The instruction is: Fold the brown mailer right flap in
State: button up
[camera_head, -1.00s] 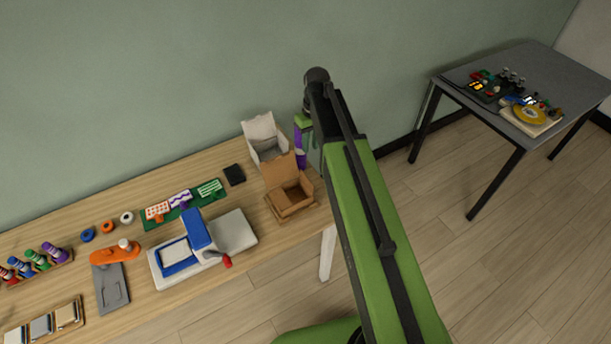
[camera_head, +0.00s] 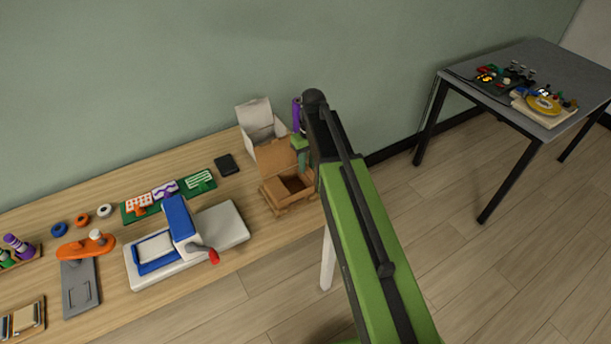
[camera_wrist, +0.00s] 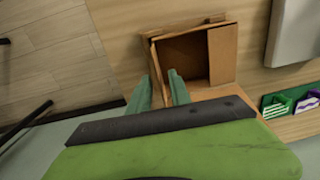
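The brown mailer (camera_head: 272,195) is an open cardboard box at the right end of the workbench, its lid standing up at the back. In the wrist view, the brown mailer (camera_wrist: 222,55) shows its dark hollow, with a panel on the right of the opening. A thin brown edge at the left of the opening lies by my fingertips. My gripper (camera_wrist: 159,80) has two green fingers spread apart, over the mailer's lower left corner. I cannot tell if they touch it. In the head view, my gripper (camera_head: 302,157) is at the mailer's right side, mostly hidden by my arm.
A white open mailer (camera_head: 257,118) stands behind the brown one, with a purple object (camera_head: 297,113) beside it. A blue and white press (camera_head: 180,225) and a black pad (camera_head: 227,165) are to the left. A grey table (camera_head: 560,70) stands apart at right.

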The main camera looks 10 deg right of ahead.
jog(key=shift+f, duration=0.25)
grip_shut()
dwell(1.2)
